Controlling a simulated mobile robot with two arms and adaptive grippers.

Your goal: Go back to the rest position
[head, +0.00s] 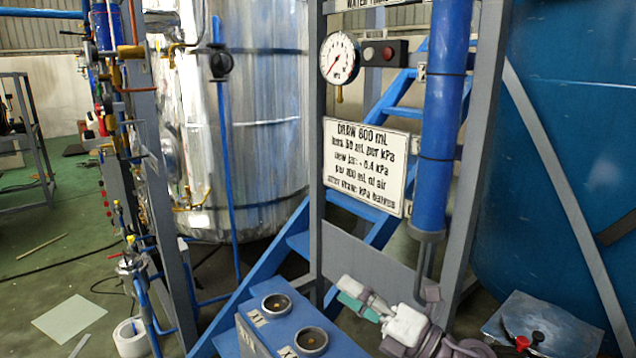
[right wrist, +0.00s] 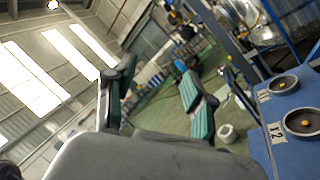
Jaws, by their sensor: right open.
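My right gripper (head: 346,293) shows low in the head view, right of centre, with its fingers pointing left toward the grey frame. It also shows in the right wrist view (right wrist: 157,78), with its teal-padded fingers spread apart and nothing between them. It is to the right of and slightly above the blue control box (head: 262,327), apart from it as far as I can tell. The box has two round dark knobs or sockets on top. My left gripper is not in view.
A grey frame carries a pressure gauge (head: 340,58), a red lamp (head: 388,53), a printed sign (head: 365,166) and a blue vertical cylinder (head: 440,120). A silver tank (head: 262,110) and blue tank (head: 575,130) stand behind. A white roll (head: 131,337) lies on the green floor.

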